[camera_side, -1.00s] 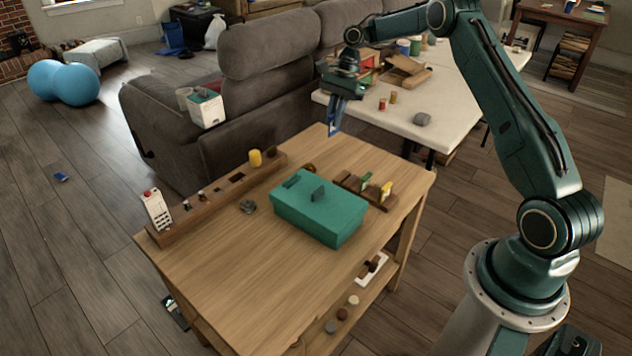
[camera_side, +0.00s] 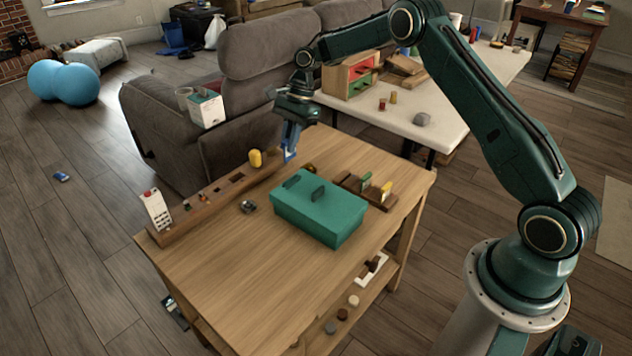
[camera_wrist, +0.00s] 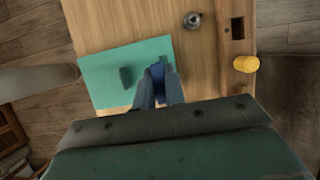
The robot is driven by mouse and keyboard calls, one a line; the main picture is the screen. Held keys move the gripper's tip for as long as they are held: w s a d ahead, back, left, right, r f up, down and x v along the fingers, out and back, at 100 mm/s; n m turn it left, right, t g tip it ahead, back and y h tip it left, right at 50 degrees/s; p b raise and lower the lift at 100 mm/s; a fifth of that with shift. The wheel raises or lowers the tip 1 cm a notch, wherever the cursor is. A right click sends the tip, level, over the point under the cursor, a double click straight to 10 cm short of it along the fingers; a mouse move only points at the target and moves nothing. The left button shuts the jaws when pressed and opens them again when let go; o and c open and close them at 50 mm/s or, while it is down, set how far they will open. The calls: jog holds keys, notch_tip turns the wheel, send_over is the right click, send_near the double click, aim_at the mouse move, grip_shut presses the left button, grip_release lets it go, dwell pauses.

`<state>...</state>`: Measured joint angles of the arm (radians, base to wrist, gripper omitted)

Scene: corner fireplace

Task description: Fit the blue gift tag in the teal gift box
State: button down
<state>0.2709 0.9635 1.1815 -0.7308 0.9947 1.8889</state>
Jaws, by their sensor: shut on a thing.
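The box also shows in the wrist view (camera_wrist: 98,72). My gripper (camera_side: 290,138) is shut on the blue gift tag (camera_side: 289,152), which hangs below the fingers. Gripper and tag are above the table's far side, behind the box in the side view. In the wrist view the fingers (camera_wrist: 157,84) cover most of the tag (camera_wrist: 158,68), which overlaps the box's edge in the picture.
A wooden rail (camera_side: 210,200) with a yellow cylinder (camera_side: 255,158) and small pieces runs along the table's left edge. A small metal piece (camera_side: 249,206) lies left of the box. The table's front is clear.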

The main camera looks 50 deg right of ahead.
aim_at(293, 157)
jog(key=shift+f, duration=0.1)
jog(key=shift+f, duration=3.05)
jog(key=shift+f, duration=1.1)
jog(key=c, duration=1.4)
grip_release()
jog(key=shift+r, duration=0.15)
jog(key=v, duration=1.3)
jog(key=shift+d+r, duration=0.15)
jog(key=shift+d, duration=0.05)
